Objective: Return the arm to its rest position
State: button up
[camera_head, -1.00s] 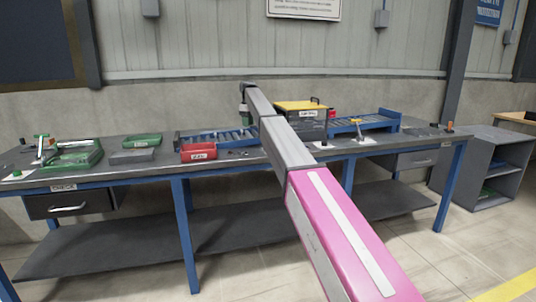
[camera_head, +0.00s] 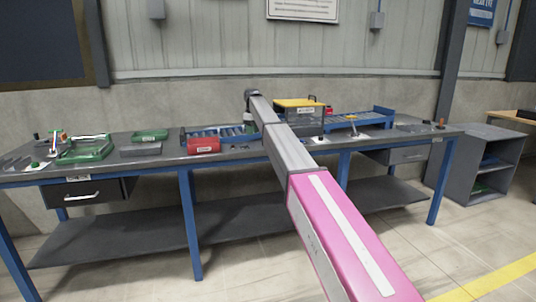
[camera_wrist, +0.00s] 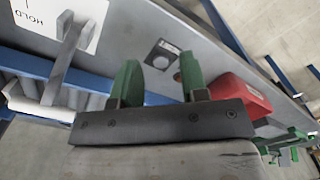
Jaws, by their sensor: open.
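My arm reaches out over the long workbench (camera_head: 225,160) in the head view. My gripper (camera_wrist: 160,78) shows in the wrist view with its two green fingers apart and nothing between them. In the head view the gripper end (camera_head: 250,112) is small and partly hidden behind my arm, above the back of the bench. In the wrist view, a black box with a round button (camera_wrist: 162,54) lies beyond the fingers, and a red bin (camera_wrist: 238,93) is to their right.
A grey shelf unit (camera_head: 478,165) stands at right. The floor in front is clear.

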jog(key=s+d+f+m, duration=0.3)
jog(key=s+d+f, duration=0.5)
jog(key=s+f, duration=0.4)
jog(key=s+d+f+m, duration=0.2)
jog(key=s+d+f, duration=0.7)
jog(key=f, duration=0.4)
jog(key=s+d+f+m, duration=0.2)
jog(key=s+d+f, duration=0.1)
jog(key=s, duration=0.7)
jog(key=s+d+f+m, duration=0.2)
jog(key=s+f, duration=0.4)
jog(key=s, duration=0.4)
jog(key=s+d+f+m, duration=0.2)
jog(key=s+d+f, duration=0.2)
jog(key=s, duration=0.6)
jog(key=shift+s+d+f+m, duration=0.2)
jog(key=shift+d+f+m, duration=0.1)
jog(key=shift+d+f, duration=0.1)
jog(key=shift+c, duration=0.2)
